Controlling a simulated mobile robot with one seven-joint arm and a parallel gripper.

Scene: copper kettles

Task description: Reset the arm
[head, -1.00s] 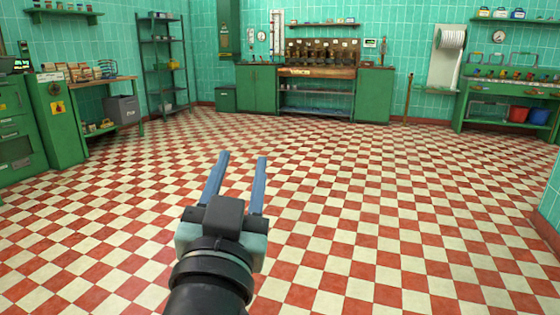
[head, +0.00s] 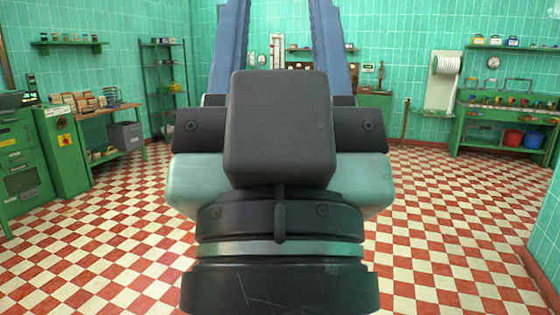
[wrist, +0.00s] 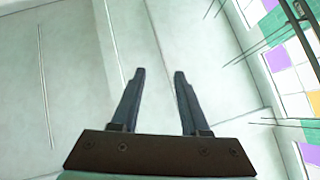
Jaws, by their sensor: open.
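My gripper (head: 280,45) is large in the middle of the head view, close to the camera. Its two blue fingers point up, apart from each other, and run out of the top of the picture. In the wrist view my gripper (wrist: 159,75) is open, with nothing between its fingertips. A pale, plain surface fills most of the view beyond the fingers. My gripper hides much of the far wall and its green bench in the head view.
A green cabinet (head: 62,150) and a side table (head: 108,110) stand at the left. A shelf rack (head: 160,85) is behind them. A green workbench (head: 505,125) with a red bin (head: 513,138) stands at the right. The checkered floor (head: 450,220) is clear.

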